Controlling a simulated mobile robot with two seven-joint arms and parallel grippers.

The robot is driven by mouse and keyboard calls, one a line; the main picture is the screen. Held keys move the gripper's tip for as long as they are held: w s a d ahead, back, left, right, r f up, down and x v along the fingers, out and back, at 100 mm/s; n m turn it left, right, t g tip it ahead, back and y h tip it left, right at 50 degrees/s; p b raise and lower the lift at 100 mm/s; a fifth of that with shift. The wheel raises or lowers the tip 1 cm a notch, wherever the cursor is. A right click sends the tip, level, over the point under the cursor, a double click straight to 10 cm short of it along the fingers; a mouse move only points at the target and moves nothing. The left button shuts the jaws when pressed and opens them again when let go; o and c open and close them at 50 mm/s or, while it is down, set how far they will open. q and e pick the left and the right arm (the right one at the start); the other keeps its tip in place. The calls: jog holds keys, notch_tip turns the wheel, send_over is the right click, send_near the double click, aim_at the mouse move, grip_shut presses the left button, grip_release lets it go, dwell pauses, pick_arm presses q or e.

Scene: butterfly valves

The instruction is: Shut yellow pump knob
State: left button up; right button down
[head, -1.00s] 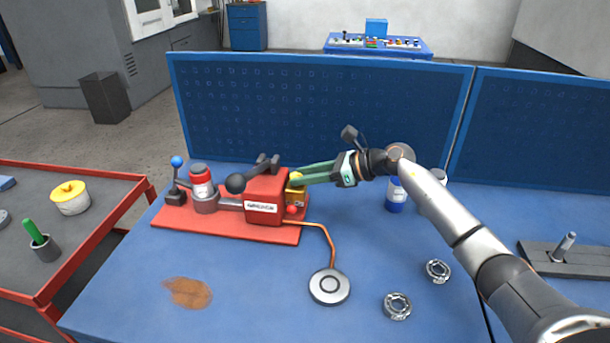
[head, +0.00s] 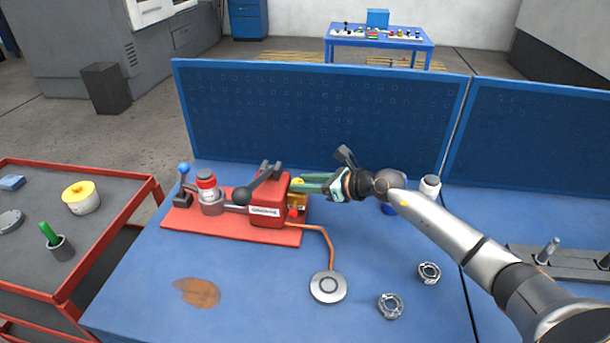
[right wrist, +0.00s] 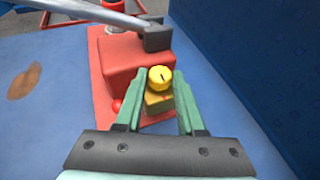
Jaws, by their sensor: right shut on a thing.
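The red pump block (head: 270,206) stands on a red base plate on the blue table, left of centre in the head view. Its small yellow knob (head: 299,181) is at the block's right side, above a yellow fitting (head: 297,201). My right gripper (head: 304,183) reaches in from the right, with its green fingers at the knob. In the right wrist view, the round yellow knob (right wrist: 160,77), with a dark mark on its face, sits between the fingertips of the right gripper (right wrist: 158,84), which is shut on it. My left gripper is out of view.
A red-and-white canister (head: 208,188) and a blue-ball lever (head: 184,169) stand left. An orange hose runs to a round grey disc (head: 328,286). Two metal rings (head: 390,306) lie at front right. A blue pegboard (head: 320,115) stands behind.

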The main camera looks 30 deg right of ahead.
jog(key=c, duration=0.5)
grip_release()
jog(key=shift+b+v, duration=1.2)
jog(key=shift+v, duration=5.05)
jog(key=shift+f, duration=0.1)
